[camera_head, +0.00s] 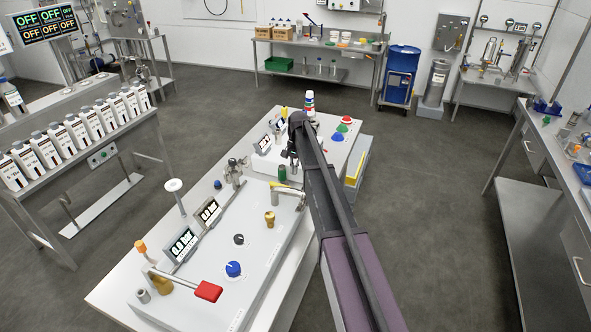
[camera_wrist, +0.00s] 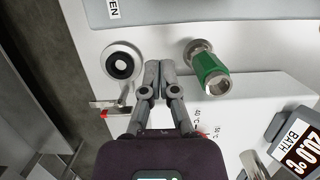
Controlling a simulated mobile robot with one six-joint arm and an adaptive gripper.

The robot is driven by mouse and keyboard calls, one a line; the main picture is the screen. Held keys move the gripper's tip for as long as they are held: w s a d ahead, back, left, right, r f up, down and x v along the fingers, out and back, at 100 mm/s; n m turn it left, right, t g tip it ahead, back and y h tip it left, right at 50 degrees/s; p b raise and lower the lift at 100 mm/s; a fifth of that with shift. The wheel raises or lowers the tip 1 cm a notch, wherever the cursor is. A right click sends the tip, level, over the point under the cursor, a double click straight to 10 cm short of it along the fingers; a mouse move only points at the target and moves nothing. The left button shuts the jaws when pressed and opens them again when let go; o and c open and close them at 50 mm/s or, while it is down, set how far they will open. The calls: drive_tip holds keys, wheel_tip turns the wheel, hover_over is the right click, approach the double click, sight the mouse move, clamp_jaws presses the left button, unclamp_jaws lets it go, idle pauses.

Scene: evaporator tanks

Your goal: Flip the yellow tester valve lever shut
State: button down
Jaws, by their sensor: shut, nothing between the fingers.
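In the head view, a small yellow part (camera_head: 278,185) shows by a bent silver pipe (camera_head: 296,192) on the white bench panel; it looks like the lever, but its exact position is too small to tell. I cannot make out a yellow lever in the wrist view. My gripper shows in the wrist view (camera_wrist: 160,66) with its fingers together and nothing between them. It is over the bench, between a white ring with a black centre (camera_wrist: 121,64) and a green handle (camera_wrist: 212,76). In the head view my arm largely hides the gripper.
A red-handled lever (camera_head: 208,291) and an orange-topped part (camera_head: 140,246) stand at the panel's near end. Two tilted displays (camera_head: 182,244) line its left side. Coloured knobs (camera_head: 345,120) sit at the far end. Open floor lies right of the bench.

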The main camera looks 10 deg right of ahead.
drive_tip(key=b+x, duration=0.1)
drive_tip(key=x, duration=0.1)
drive_tip(key=shift+f+b, duration=0.3)
drive_tip(key=shift+b, duration=0.1)
drive_tip(key=s, duration=0.1)
drive_tip(key=s+a, duration=0.1)
drive_tip(key=shift+s+a+r, duration=0.3)
drive_tip(key=shift+s+a, duration=0.05)
drive_tip(key=shift+s, duration=0.05)
drive_tip(key=shift+s+a, duration=0.25)
drive_tip(key=shift+d, duration=0.15)
drive_tip(key=shift+a, duration=0.45)
drive_tip(key=shift+s+d, duration=0.1)
drive_tip(key=shift+d, duration=0.05)
